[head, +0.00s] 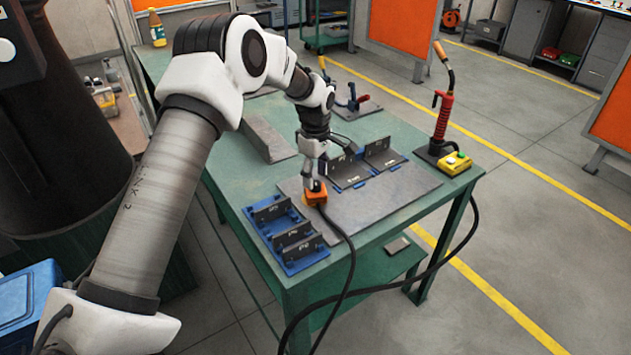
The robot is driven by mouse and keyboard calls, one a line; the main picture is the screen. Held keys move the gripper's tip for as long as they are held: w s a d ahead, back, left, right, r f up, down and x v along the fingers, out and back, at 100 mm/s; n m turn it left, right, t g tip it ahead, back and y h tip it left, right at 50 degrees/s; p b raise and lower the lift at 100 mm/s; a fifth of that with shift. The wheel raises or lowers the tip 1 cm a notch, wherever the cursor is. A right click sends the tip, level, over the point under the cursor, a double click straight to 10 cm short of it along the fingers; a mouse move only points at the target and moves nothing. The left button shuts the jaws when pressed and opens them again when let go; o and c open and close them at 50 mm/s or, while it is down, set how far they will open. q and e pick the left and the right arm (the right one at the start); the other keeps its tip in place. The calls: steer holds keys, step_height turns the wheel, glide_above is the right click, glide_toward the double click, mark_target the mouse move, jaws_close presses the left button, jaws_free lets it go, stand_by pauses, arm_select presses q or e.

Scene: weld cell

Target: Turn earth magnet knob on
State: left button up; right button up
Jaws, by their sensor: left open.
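The earth magnet (316,197) is a small orange block on the grey steel plate (375,218) on the green table, with a black cable running from it over the table's front edge. My left gripper (314,178) is right above the magnet, pointing down, its fingers at the top of the block. The knob is hidden by the fingers, and I cannot tell whether they touch it. The gripper is open. My right gripper is not in view.
A blue rack (288,238) with dark plates stands left of the magnet. Dark angled plates in a blue fixture (362,166) stand close behind the gripper. A red welding torch (442,115) and a yellow box (455,163) are at the right table end.

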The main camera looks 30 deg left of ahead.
arm_select(q)
steer(key=shift+d+f, duration=0.25)
steer(key=shift+f, duration=0.6)
steer(key=shift+a+f, duration=0.2)
steer(key=shift+r, duration=0.1)
jaws_close()
